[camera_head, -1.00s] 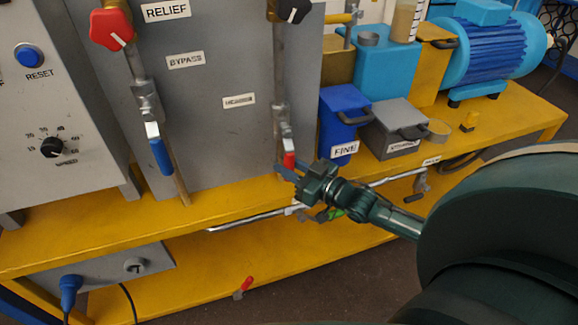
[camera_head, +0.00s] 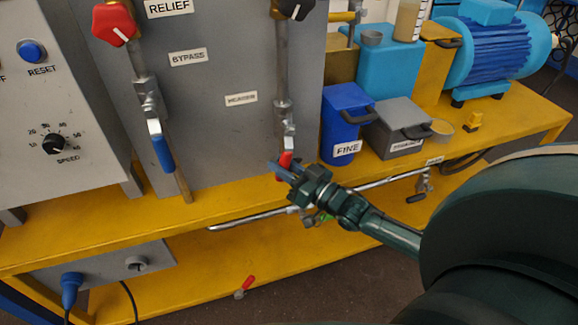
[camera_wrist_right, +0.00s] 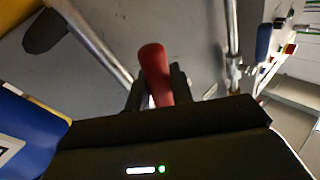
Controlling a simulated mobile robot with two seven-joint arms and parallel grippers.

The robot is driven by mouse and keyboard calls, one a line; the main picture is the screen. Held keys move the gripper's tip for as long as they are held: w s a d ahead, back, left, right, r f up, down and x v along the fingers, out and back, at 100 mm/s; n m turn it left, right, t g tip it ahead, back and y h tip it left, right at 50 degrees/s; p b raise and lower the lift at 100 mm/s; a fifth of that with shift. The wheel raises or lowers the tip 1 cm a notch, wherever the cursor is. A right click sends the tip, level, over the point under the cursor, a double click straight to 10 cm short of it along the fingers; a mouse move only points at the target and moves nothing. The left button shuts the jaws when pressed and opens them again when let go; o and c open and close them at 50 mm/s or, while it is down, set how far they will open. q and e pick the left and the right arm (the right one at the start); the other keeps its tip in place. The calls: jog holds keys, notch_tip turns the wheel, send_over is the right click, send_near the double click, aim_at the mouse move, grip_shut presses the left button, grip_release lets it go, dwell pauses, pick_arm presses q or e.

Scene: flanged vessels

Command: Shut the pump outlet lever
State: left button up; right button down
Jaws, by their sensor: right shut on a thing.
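A lever with a red handle (camera_head: 285,160) hangs from a valve on the right-hand vertical pipe, below the label HEADER (camera_head: 241,99). No label reading pump outlet is legible. My right gripper (camera_head: 281,170) comes from the lower right and is shut on this red handle. In the right wrist view the red handle (camera_wrist_right: 155,72) stands up between my two dark fingers (camera_wrist_right: 157,90), and its lower end is hidden by the gripper body. My left gripper is not in view.
A blue-handled lever (camera_head: 162,153) hangs on the left pipe. A blue box marked FINE (camera_head: 345,120) and a grey box (camera_head: 398,127) stand right of the gripper. A horizontal pipe (camera_head: 255,221) runs below the yellow bench edge. Another red lever (camera_head: 245,285) sits lower down.

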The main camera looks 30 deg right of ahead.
jog(key=shift+w+a+r+m+t, duration=0.2)
jog(key=shift+a+m+t, duration=0.45)
jog(key=shift+m, duration=0.35)
pick_arm(q)
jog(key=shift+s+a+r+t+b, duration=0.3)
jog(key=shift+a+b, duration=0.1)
jog(key=shift+b, duration=0.35)
pick_arm(e)
jog(key=a+r+m+t+h, duration=0.2)
jog(key=r+m+h, duration=0.2)
jog(key=m, duration=0.6)
jog(key=w+a+r+m+t+h, duration=0.1)
jog(key=a+r+m+t+h, duration=0.1)
jog(key=m+h, duration=0.5)
notch_tip(320, 180, up, 2)
jog(key=a+m, duration=0.1)
jog(key=m, duration=0.1)
jog(key=shift+m+t+h, duration=0.35)
jog(key=shift+m+h, duration=0.05)
jog(key=shift+r, duration=0.15)
jog(key=c, duration=1.3)
grip_release()
jog(key=shift+o, duration=0.2)
